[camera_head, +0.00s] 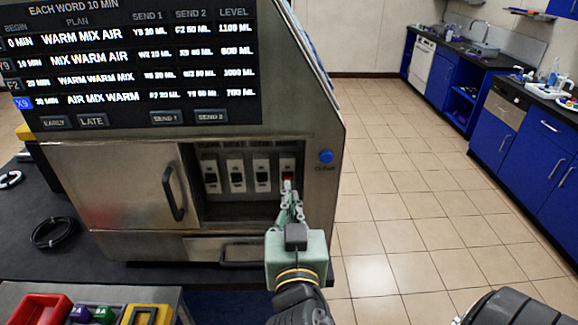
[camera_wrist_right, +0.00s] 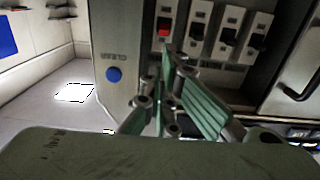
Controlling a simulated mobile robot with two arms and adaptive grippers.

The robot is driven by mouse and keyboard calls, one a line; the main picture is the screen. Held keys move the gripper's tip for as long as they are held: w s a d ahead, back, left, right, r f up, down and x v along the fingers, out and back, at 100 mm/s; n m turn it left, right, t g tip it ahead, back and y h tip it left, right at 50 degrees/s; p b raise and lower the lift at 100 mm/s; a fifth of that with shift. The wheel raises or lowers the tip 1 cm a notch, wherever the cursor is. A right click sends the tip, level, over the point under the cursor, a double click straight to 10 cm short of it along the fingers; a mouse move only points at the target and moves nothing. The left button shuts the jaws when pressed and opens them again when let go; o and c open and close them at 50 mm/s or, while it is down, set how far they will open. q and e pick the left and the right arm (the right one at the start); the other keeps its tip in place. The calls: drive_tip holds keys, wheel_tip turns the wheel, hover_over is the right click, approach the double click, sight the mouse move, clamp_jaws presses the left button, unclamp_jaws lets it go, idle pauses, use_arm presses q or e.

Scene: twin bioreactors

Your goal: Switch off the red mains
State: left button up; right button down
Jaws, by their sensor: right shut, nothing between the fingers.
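The red mains switch (camera_head: 287,176) is the rightmost of a row of switches in a recess on the front of the steel machine. In the right wrist view the red switch (camera_wrist_right: 163,31) sits on its pale plate, just beyond the fingertips. My right gripper (camera_head: 287,188) is shut and empty, with its tips right at the lower part of the red switch. I cannot tell whether they touch it. The gripper also shows in the right wrist view (camera_wrist_right: 170,60). My left gripper is not in view.
Several black switches (camera_head: 237,178) stand left of the red one. A blue button (camera_head: 326,156) is on the machine's right edge. A cabinet door with a black handle (camera_head: 174,193) is at left. Trays and a black cable coil (camera_head: 54,232) lie lower left. Tiled floor is free at right.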

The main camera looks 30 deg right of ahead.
sight(288, 178)
drive_tip(key=shift+r, duration=0.45)
drive_tip(key=shift+x, duration=5)
